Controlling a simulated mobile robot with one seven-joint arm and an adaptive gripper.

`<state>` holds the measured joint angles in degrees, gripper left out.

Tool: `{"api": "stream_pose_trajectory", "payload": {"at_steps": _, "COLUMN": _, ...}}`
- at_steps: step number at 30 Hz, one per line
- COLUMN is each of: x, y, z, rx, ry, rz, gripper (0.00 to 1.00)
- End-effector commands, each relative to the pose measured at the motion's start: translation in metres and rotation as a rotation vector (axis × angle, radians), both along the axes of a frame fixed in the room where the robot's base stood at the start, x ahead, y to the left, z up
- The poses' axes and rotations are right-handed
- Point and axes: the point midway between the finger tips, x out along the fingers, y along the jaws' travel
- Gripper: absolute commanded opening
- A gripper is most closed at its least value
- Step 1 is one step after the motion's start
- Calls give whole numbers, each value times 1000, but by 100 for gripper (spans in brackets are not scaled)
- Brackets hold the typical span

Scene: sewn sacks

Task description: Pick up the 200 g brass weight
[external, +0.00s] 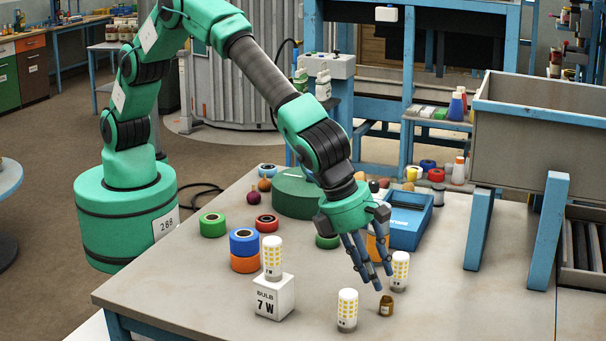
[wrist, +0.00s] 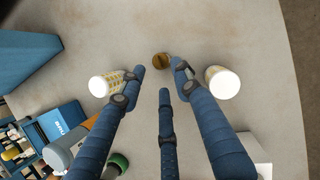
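The small brass weight (external: 386,306) stands upright on the table with its knob on top. In the wrist view the weight (wrist: 162,66) lies between and slightly beyond my two outer fingertips. My three-fingered gripper (external: 377,280) is open and empty, pointing down and a little above the table just beside the weight. In the wrist view the gripper's fingers (wrist: 159,72) are spread, with the third finger in the middle behind the weight. No finger clearly touches it.
LED bulbs stand close on both sides of the weight, one in front (external: 347,310) and one behind (external: 400,271). Another bulb (external: 272,258) stands on a white bulb box (external: 273,296). Tape rolls (external: 244,243) and a blue case (external: 409,222) lie farther back. The table's right front is clear.

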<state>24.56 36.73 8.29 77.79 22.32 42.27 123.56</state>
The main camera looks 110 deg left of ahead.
Motion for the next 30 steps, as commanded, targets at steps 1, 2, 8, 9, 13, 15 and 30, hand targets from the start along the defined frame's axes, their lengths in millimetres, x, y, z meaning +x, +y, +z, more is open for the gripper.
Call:
{"api": "stream_pose_trajectory", "payload": {"at_steps": 1, "x": 2, "y": 1, "z": -6, "rx": 0, "ry": 0, "rz": 0, "gripper": 33}}
{"api": "stream_pose_trajectory", "payload": {"at_steps": 2, "x": 3, "y": 1, "z": -9, "rx": 0, "ry": 0, "rz": 0, "gripper": 33}}
{"api": "stream_pose_trajectory", "payload": {"at_steps": 8, "x": 6, "y": 1, "z": -15, "rx": -1, "ry": -1, "rz": 0, "gripper": 33}}
{"api": "stream_pose_trajectory", "payload": {"at_steps": 9, "x": 6, "y": 1, "z": -15, "rx": -1, "ry": -1, "rz": 0, "gripper": 33}}
{"api": "stream_pose_trajectory", "payload": {"at_steps": 13, "x": 6, "y": 1, "z": -15, "rx": -1, "ry": -1, "rz": 0, "gripper": 33}}
{"api": "stream_pose_trajectory", "payload": {"at_steps": 15, "x": 6, "y": 2, "z": -15, "rx": -1, "ry": 0, "rz": 0, "gripper": 33}}
{"api": "stream_pose_trajectory", "payload": {"at_steps": 30, "x": 19, "y": 5, "z": -56, "rx": 0, "ry": 1, "rz": 0, "gripper": 33}}
